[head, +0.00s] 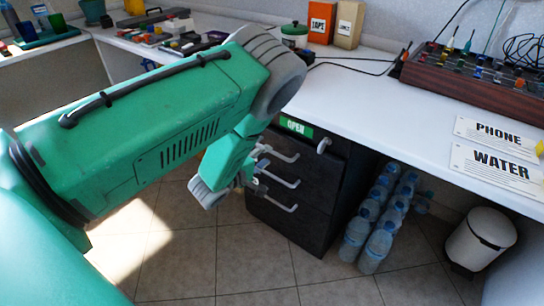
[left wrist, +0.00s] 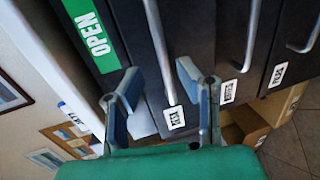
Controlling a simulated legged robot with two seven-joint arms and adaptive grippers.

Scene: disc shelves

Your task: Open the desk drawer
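The dark desk drawer unit (head: 290,226) stands under the white desk, with a green OPEN label (head: 296,127) at its top. Its drawers look closed. Several grey bar handles show, one of them the top handle (head: 284,155). My left gripper (left wrist: 158,72) is open at the drawer front. In the left wrist view, its fingers lie either side of the lower end of the bar handle (left wrist: 156,35) nearest the OPEN label (left wrist: 93,38); I cannot tell whether they touch it. In the head view my left forearm hides part of the unit. My right gripper is not in view.
Several water bottles (head: 376,246) stand on the floor right of the unit, near a white bin (head: 480,240). The desk (head: 385,100) holds a mixer-like box (head: 470,85) and PHONE and WATER signs. Tiled floor (head: 255,265) in front is clear.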

